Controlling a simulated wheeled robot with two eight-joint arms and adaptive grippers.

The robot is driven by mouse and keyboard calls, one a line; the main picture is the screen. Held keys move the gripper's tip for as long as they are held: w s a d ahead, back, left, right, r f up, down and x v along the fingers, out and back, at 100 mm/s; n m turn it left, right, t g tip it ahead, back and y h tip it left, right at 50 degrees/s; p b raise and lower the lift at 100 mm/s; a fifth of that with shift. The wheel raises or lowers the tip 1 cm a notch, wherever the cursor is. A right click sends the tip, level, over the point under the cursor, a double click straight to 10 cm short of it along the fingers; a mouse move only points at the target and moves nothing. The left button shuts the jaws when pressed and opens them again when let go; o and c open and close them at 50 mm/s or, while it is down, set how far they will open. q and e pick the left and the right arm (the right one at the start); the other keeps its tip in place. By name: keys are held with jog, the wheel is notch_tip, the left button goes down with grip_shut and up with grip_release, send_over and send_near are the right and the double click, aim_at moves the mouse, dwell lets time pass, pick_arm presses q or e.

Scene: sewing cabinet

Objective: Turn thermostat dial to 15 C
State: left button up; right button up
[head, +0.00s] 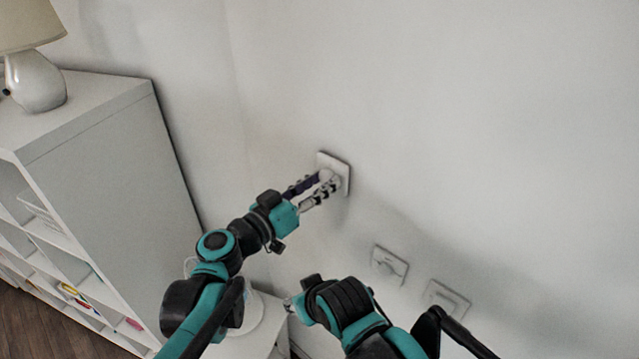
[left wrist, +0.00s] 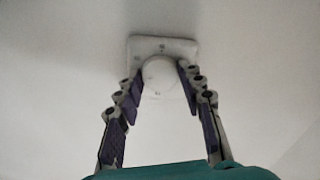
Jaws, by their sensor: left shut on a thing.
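The thermostat is a white square plate (head: 342,165) on the wall, and it also shows in the left wrist view (left wrist: 184,46). Its round white dial (left wrist: 159,74) sits in the middle of the plate, with small marks around it too blurred to read. My left gripper (head: 326,182) reaches the thermostat, and in the left wrist view (left wrist: 160,80) its two fingers lie on either side of the dial, shut on it. My right arm (head: 345,310) is low in the head view, below the thermostat; its fingers are mostly hidden, so its opening does not show.
Two more wall plates (head: 389,264) (head: 447,298) are lower on the wall to the right. A white shelf unit (head: 110,150) with a lamp (head: 35,80) on top stands at the left. A white round object (head: 254,312) is partly behind my left arm. The upper wall is clear.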

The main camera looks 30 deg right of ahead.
pick_arm(q)
jog(key=shift+n, duration=1.2)
jog(key=o, duration=1.2)
jog(key=shift+a, duration=0.1)
jog(key=v, duration=1.1)
jog(key=shift+s+a, duration=0.2)
jog(key=shift+a, duration=0.15)
